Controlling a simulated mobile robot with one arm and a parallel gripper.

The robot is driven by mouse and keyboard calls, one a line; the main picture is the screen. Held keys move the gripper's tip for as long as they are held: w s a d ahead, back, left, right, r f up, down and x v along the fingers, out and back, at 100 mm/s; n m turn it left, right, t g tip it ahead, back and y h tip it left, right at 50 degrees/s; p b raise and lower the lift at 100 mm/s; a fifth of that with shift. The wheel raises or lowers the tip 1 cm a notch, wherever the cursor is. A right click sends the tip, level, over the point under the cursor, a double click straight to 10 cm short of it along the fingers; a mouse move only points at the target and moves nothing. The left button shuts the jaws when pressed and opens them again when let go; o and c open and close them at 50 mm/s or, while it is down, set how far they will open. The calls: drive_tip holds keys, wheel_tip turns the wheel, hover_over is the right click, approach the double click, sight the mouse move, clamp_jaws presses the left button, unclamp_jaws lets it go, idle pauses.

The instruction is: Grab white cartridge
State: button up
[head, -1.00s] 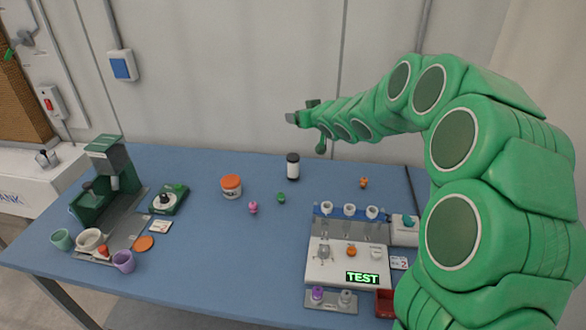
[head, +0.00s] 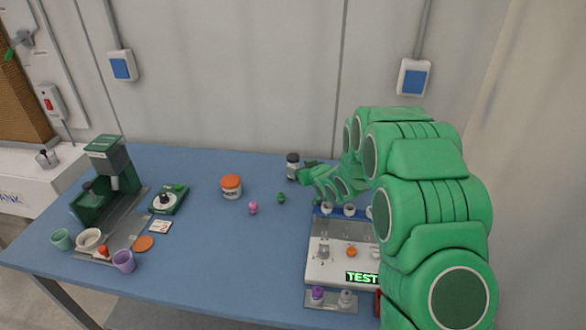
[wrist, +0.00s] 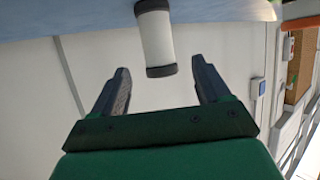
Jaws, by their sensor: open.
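The white cartridge, a white cylinder with dark end caps (head: 293,164), stands upright near the back of the blue table. In the head view my gripper is close beside it, and part of the cartridge is hidden. In the wrist view, where the table is at the top, the cartridge (wrist: 156,38) lies ahead of my gripper (wrist: 159,68). The fingers are spread wide. The cartridge's near cap sits in the gap between the fingertips, with clear space on both sides; I see no contact.
An orange-lidded jar (head: 231,187), a pink figure (head: 253,208) and a small green item (head: 281,198) stand left of the cartridge. A white device reading TEST (head: 340,262) is in front, partly behind my arm. The back wall is close behind.

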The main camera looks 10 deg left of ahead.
sight(296, 166)
drive_tip(key=shift+w+a+f, duration=0.1)
drive_tip(key=shift+f, duration=0.2)
drive_tip(key=shift+x, duration=3.2)
drive_tip(key=shift+w+a+f, duration=0.2)
drive_tip(key=shift+w+a, duration=0.1)
drive_tip(key=shift+w, duration=0.2)
drive_tip(key=c, duration=1)
drive_tip(key=shift+c, duration=0.2)
